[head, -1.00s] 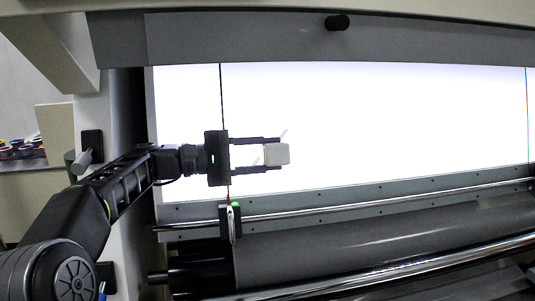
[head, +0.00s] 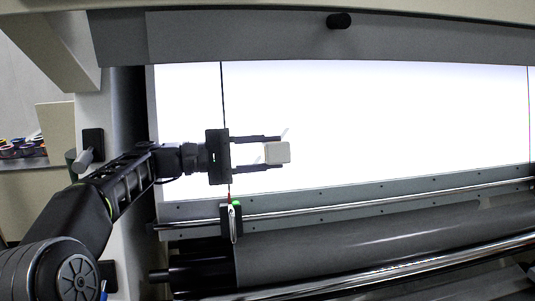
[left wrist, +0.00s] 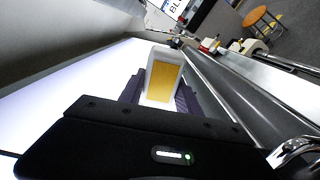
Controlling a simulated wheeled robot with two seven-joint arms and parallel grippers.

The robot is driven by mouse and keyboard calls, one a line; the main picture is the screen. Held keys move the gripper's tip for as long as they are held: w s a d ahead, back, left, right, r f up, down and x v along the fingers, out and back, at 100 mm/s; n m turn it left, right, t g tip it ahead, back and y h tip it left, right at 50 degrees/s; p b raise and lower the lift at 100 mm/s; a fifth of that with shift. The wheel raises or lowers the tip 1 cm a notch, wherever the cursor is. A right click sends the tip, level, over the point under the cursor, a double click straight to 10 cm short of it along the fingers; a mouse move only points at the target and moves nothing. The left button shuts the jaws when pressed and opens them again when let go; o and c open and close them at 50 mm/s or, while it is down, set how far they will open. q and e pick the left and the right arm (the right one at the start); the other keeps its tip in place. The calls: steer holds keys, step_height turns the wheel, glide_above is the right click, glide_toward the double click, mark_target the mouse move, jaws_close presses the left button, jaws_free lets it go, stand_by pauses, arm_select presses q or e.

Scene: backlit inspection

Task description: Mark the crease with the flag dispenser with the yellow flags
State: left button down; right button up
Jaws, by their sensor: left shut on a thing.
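My left gripper (head: 272,152) reaches in from the left in front of the bright backlit panel (head: 400,120). It is shut on a small pale flag dispenser (head: 278,152), held at the fingertips. In the left wrist view the dispenser shows a yellow face (left wrist: 162,82) inside a whitish body, between the two dark fingers. Thin pale slivers stick out beside it in the head view. I cannot make out a crease on the bright panel. My right gripper is in neither view.
A metal bar (head: 350,205) and a grey roller (head: 380,238) run below the panel. A small device with a green light (head: 235,205) sits on the bar under the gripper. A dark vertical line (head: 222,100) crosses the panel's left part. A stool (left wrist: 262,18) stands far off.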

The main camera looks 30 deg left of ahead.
mark_target(266, 155)
arm_select(q)
steer(key=shift+s+d+r+b, duration=0.35)
steer(key=shift+s+d, duration=0.2)
steer(key=shift+s, duration=0.2)
steer(key=shift+s+d+r+b, duration=0.2)
steer(key=shift+s+d+b, duration=0.15)
steer(key=shift+s+d, duration=0.25)
steer(key=shift+s+d+r+b, duration=0.25)
steer(key=shift+s+d, duration=0.1)
steer(key=shift+s, duration=0.2)
steer(key=shift+s+d+r+b, duration=0.1)
steer(key=shift+s+d+r, duration=0.2)
steer(key=shift+s, duration=0.25)
